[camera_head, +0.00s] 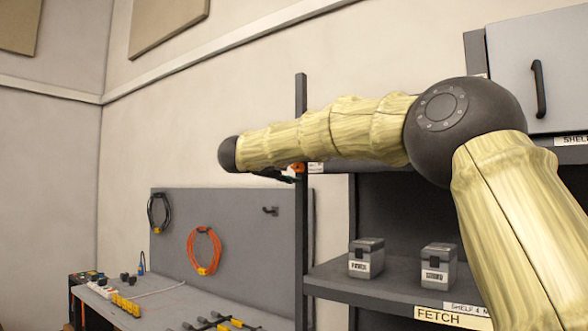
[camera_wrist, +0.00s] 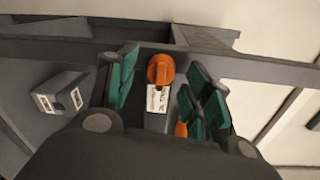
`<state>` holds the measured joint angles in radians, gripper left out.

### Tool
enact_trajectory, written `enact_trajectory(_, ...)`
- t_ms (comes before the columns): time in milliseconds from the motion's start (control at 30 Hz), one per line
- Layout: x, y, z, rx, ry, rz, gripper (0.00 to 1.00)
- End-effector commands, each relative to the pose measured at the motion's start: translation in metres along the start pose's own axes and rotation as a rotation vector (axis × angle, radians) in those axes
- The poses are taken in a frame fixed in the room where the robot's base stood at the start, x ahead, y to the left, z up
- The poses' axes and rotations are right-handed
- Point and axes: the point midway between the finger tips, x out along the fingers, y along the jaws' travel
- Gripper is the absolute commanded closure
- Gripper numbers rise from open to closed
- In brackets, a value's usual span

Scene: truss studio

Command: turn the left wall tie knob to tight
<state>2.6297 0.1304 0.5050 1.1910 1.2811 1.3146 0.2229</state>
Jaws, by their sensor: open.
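An orange knob (camera_wrist: 161,68) sits on a dark upright post, with a small white label (camera_wrist: 157,98) just below it in the wrist view. A ridge on the knob runs roughly up and down in that picture. The label's words are too small to read. My gripper (camera_wrist: 160,62) is open, its green-padded fingers on either side of the knob, with no clear contact. In the head view the orange knob (camera_head: 297,168) shows only partly at the post, beneath my forearm. My gripper (camera_head: 276,175) is mostly hidden there. Another orange piece (camera_wrist: 181,129) shows beside the right finger.
A dark shelf (camera_head: 385,286) holds two grey labelled boxes (camera_head: 366,262) (camera_head: 438,270) right of the post. A grey cabinet (camera_head: 510,80) is above. A grey pegboard (camera_head: 255,215) with coiled cables and a cluttered bench (camera_head: 165,305) stand left. Dark rails cross close around my fingers.

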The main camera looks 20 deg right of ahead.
Motion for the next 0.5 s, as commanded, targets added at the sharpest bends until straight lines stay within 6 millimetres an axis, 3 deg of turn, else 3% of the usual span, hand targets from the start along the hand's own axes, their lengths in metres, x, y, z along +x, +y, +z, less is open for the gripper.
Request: enact_trajectory(500,-0.087,0.000,-0.001,0.000,-0.001,0.000,0.50)
